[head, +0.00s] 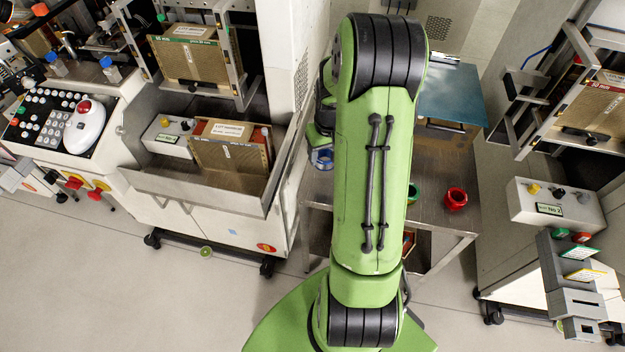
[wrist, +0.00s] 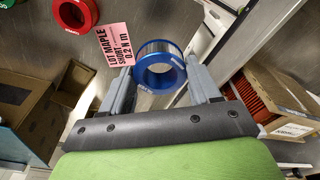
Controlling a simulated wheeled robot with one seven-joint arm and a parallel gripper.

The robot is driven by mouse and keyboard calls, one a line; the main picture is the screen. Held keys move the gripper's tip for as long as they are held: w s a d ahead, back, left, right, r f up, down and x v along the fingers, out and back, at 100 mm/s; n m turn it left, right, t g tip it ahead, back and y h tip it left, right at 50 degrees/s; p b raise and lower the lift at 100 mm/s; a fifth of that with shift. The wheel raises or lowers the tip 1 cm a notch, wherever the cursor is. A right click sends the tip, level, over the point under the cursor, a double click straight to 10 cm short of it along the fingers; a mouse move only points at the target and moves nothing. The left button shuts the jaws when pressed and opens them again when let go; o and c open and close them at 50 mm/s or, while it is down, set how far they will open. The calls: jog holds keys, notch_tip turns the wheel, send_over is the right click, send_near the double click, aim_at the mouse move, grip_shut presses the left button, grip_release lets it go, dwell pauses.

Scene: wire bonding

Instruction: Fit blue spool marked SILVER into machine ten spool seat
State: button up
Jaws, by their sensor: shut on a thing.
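My gripper (wrist: 162,72) is shut on the blue spool (wrist: 158,87), with one grey finger on each side of it. The spool's open round end faces the wrist camera; pale lettering on its rim is too small to read. In the head view the blue spool (head: 321,159) shows just left of my green arm, above or near the metal table; my arm hides most of the gripper there. I cannot pick out the spool seat of machine ten in either view.
A red spool (head: 456,198) and a green spool (head: 413,192) stand on the metal table (head: 440,228). A pink label (wrist: 115,45) lies near the red spool in the wrist view. Machines flank the table; the left one has a metal tray (head: 200,190) holding a carton (head: 230,160).

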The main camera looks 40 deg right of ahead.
jog(key=f+b, duration=0.1)
jog(key=f, duration=0.2)
jog(key=f+b, duration=0.1)
jog(key=f, duration=0.2)
jog(key=f+b, duration=0.1)
jog(key=f, duration=0.3)
jog(key=shift+s+d+b, duration=0.2)
jog(key=shift+d+b, duration=0.1)
jog(key=o, duration=1)
jog(key=shift+o, duration=0.2)
jog(key=shift+r, duration=0.1)
jog(key=r+p, duration=0.1)
jog(key=r, duration=0.3)
jog(key=s+r+p, duration=0.1)
jog(key=r, duration=0.3)
jog(key=r+p, duration=0.2)
jog(key=r, duration=0.2)
jog(key=shift+s+a, duration=0.15)
jog(key=shift+a, duration=0.05)
jog(key=s+a+r+n+t, duration=0.2)
jog(key=s+a+r, duration=0.1)
jog(key=a+r, duration=1.1)
jog(key=s+a+r+n+t, duration=0.1)
jog(key=s+a+r+t, duration=0.1)
jog(key=s+a, duration=0.6)
jog(key=s+r, duration=0.1)
jog(key=s, duration=0.2)
jog(key=shift+a+r+n+y, duration=0.2)
jog(key=shift+a+n+y, duration=0.1)
jog(key=shift+a+n, duration=0.1)
